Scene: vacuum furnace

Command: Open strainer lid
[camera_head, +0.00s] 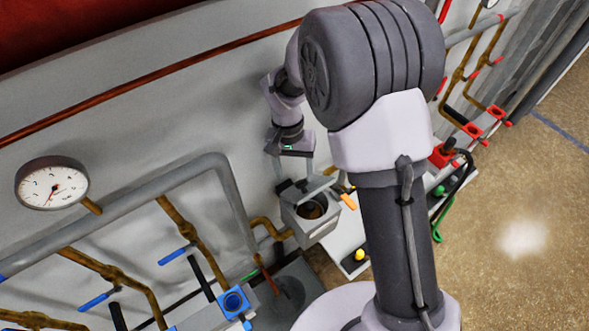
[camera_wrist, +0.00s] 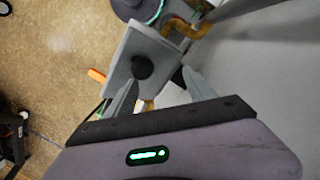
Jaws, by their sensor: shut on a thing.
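The strainer (camera_head: 316,228) is a grey box low on the wall in the head view. Its round dark-brown opening shows at the top. The grey lid (camera_head: 318,186) stands raised and tilted above the opening. My gripper (camera_head: 294,176) is at the lid from above, shut on it. In the wrist view a grey plate (camera_wrist: 134,46) with a round black spot lies just beyond my two spread fingers (camera_wrist: 160,78). The exact contact between the fingers and the lid is hard to make out.
A grey pipe (camera_head: 120,215) and a white gauge (camera_head: 52,183) are on the left, with brass pipes and blue-handled valves below. Red valves (camera_head: 472,130) are at the upper right. A yellow knob (camera_head: 360,255) is right of the strainer. Open floor (camera_head: 520,200) lies right.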

